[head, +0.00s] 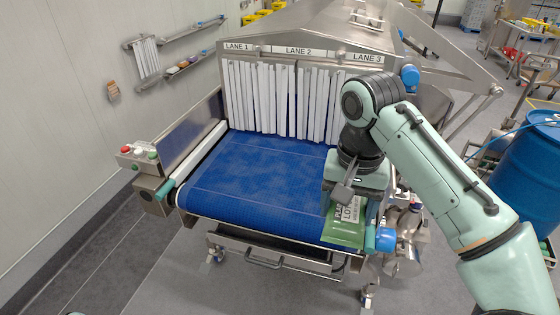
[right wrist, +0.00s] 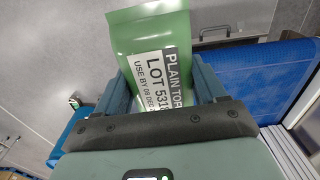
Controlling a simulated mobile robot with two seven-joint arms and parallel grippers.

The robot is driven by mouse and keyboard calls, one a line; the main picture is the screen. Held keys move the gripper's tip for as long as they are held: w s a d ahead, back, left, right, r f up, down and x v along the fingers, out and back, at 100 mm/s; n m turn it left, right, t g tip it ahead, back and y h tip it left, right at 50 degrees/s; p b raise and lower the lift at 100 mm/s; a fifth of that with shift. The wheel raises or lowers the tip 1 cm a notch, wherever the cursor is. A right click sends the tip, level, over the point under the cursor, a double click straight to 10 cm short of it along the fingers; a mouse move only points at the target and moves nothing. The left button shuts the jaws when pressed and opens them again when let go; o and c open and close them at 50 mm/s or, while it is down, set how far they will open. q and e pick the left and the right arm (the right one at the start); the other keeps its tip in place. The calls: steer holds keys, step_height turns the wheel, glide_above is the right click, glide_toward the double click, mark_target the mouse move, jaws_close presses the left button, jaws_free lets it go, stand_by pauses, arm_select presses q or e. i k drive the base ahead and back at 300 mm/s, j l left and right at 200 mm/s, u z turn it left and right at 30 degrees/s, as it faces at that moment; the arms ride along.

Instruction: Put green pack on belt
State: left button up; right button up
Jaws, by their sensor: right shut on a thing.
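The green pack (head: 345,231) has a white and dark label with lot text. My right gripper (head: 340,195) is shut on it, and the pack hangs at the front right corner of the belt. In the right wrist view the green pack (right wrist: 150,35) sits between the two fingers (right wrist: 165,85), its label partly hidden by the gripper. The blue belt (head: 250,175) is bare, and it also shows at the right of the wrist view (right wrist: 265,75). I cannot tell whether the pack touches the belt. My left gripper is not in view.
White strip curtains (head: 275,100) hang at the tunnel mouth under signs for lanes 1, 2 and 3. A button box (head: 138,155) stands at the left of the belt. A blue drum (head: 530,180) stands at the right. The belt's middle and left are clear.

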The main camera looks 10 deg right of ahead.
mark_target(285, 168)
steer(key=i, duration=1.3)
